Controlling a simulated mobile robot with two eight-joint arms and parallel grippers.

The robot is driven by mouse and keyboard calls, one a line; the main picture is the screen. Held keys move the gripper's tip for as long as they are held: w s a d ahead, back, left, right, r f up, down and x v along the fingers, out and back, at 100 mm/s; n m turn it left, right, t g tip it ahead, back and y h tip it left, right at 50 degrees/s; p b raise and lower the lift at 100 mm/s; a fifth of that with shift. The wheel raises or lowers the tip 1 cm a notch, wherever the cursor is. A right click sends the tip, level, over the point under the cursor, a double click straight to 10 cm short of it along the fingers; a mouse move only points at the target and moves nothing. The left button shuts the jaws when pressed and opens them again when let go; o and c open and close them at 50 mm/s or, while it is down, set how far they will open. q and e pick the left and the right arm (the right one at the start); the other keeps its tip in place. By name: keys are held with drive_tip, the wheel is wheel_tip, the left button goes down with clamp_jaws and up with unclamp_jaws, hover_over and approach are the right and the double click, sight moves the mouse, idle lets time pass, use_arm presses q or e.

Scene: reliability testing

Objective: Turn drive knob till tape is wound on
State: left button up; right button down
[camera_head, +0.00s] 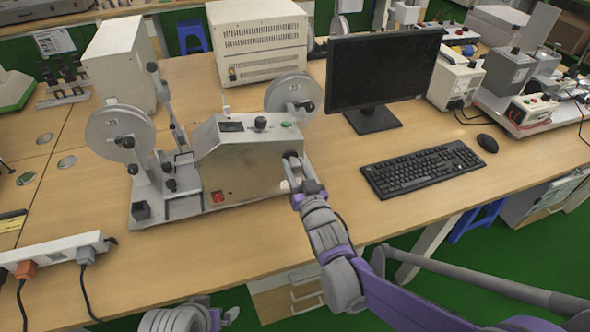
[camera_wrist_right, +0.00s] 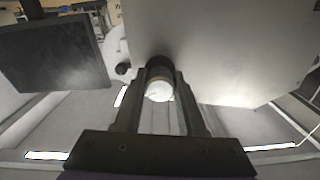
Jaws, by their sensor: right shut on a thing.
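The tape winding machine (camera_head: 240,165) stands on the wooden bench, a pale sloped housing on a metal base. A grey reel (camera_head: 108,128) is at its left and another reel (camera_head: 290,88) at its back right. My right gripper (camera_head: 292,168) is at the right end of the housing's front, shut on the drive knob. In the right wrist view the knob (camera_wrist_right: 159,88), dark-rimmed with a pale round face, sits between the two fingers. The knob is mostly hidden in the head view. What seems to be my left gripper (camera_head: 228,316) is at the bottom edge, its fingers unclear.
A monitor (camera_head: 385,68), keyboard (camera_head: 423,167) and mouse (camera_head: 487,143) lie to the right of the machine. A power strip (camera_head: 55,250) with plugs is at the front left. A beige instrument box (camera_head: 258,40) stands behind. The bench front before the machine is clear.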

drive_tip(key=m+b, duration=0.1)
drive_tip(key=m, duration=0.2)
drive_tip(key=shift+f+m, duration=0.15)
drive_tip(key=shift+m, duration=0.15)
drive_tip(key=shift+m+b, duration=0.9)
drive_tip(key=shift+m, duration=0.6)
drive_tip(key=c, duration=0.5)
unclamp_jaws()
drive_tip(key=shift+s, duration=0.1)
drive_tip(key=v, duration=1)
drive_tip(key=shift+s+d+p, duration=0.15)
drive_tip(key=shift+s+p, duration=0.15)
